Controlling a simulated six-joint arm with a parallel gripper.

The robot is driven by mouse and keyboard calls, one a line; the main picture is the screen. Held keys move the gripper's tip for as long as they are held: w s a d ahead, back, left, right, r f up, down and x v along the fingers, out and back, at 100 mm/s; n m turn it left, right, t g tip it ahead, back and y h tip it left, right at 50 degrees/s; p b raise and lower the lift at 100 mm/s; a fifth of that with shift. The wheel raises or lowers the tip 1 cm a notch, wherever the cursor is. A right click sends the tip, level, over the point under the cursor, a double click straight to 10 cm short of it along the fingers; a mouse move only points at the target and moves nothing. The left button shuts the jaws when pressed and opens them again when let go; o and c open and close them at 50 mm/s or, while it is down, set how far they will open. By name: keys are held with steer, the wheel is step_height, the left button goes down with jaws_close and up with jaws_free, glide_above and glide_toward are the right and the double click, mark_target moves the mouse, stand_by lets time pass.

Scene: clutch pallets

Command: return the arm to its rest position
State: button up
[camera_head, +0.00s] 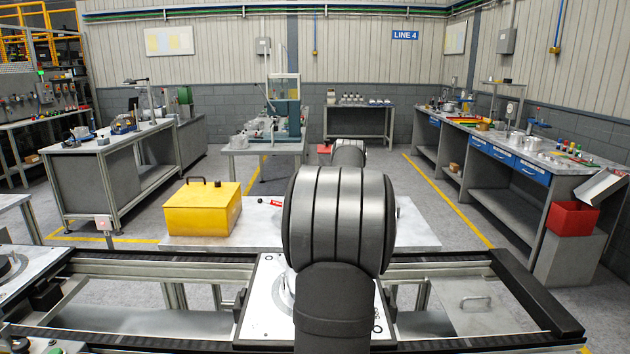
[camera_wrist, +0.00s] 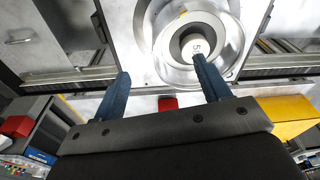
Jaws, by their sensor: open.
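My gripper (camera_wrist: 160,66) shows in the wrist view with its two blue fingers spread apart and nothing between them. Beyond the fingers is a round silver clutch part (camera_wrist: 146,38) with a pale numbered centre. It sits on a square metal pallet (camera_wrist: 253,50). The right fingertip overlaps the clutch centre in the picture; I cannot tell whether it touches. In the head view my arm rises in front of the same pallet (camera_head: 262,325) and hides my gripper and most of the clutch part.
The pallet sits on a rail conveyor (camera_head: 440,268). Behind it, a yellow box (camera_head: 202,208) with a black handle stands on a light table (camera_head: 415,232). Another pallet (camera_head: 30,275) is at the left edge. A red bin (camera_head: 572,219) and a workbench (camera_head: 530,165) are at right.

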steer(key=s+d+r, duration=0.2)
steer(key=s+d, duration=0.1)
steer(key=s+a+f+m, duration=0.1)
steer(key=s+f+m, duration=0.2)
steer(key=s+m, duration=0.2)
steer(key=s+a+f+m+h, duration=0.1)
steer(key=s+a+f+m, duration=0.1)
steer(key=s+m, duration=0.3)
steer(key=s+a+f+m, duration=0.1)
steer(key=s+f+m, duration=0.4)
steer(key=s, duration=0.5)
steer(key=shift+s+a+m+g+h, duration=0.25)
steer(key=shift+a+m+g+h, duration=0.05)
steer(key=shift+a+g, duration=0.1)
stand_by(1.0)
